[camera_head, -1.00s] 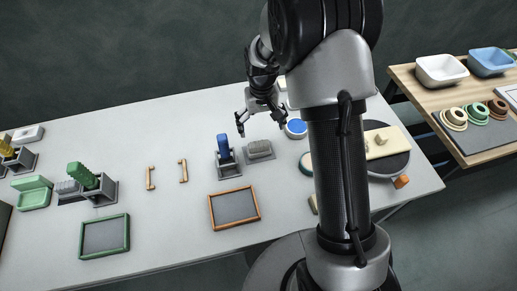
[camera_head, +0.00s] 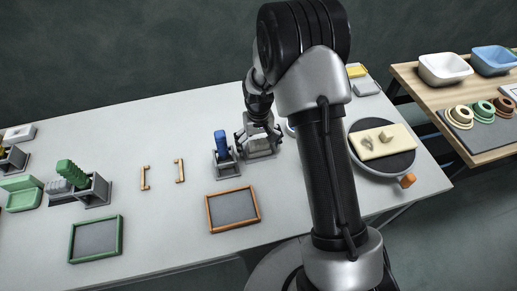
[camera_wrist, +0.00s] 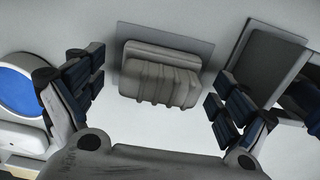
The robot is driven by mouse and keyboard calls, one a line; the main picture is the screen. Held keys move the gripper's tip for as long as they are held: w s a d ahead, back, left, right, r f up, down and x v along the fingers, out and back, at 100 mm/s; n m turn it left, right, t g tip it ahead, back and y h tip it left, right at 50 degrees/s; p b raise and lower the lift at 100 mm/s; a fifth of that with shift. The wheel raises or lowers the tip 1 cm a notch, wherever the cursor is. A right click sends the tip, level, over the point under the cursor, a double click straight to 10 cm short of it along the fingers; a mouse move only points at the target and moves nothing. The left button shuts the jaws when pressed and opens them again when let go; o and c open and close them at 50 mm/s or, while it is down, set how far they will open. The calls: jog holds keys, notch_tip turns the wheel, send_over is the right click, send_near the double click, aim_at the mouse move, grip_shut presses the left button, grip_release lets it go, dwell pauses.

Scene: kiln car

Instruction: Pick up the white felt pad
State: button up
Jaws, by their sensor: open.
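A pale grey, ribbed, block-like pad (camera_wrist: 160,80) lies on a flat grey plate (camera_wrist: 202,43) in the wrist view. It looks grey rather than white, and I cannot tell for sure that it is the white felt pad. My gripper (camera_wrist: 160,97) is open, with one dark finger to the left of the pad and one to the right, both apart from it. In the head view my gripper (camera_head: 258,138) is low over the same pad (camera_head: 257,146), partly covering it. No other plainly white pad shows.
A blue-handled tool (camera_head: 221,145) stands in a grey holder just left of my gripper. A blue disc (camera_wrist: 15,90) lies on the wrist view's left side. A turntable (camera_head: 395,163) stands to the right. An orange-framed tray (camera_head: 258,213) lies in front.

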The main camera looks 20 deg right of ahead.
aim_at(258, 142)
jog(key=shift+r, duration=0.1)
jog(key=shift+c, duration=0.6)
jog(key=shift+s, duration=0.2)
jog(key=c, duration=1.3)
jog(key=r+p, duration=0.6)
jog(key=r, duration=1.4)
jog(key=shift+w, duration=0.2)
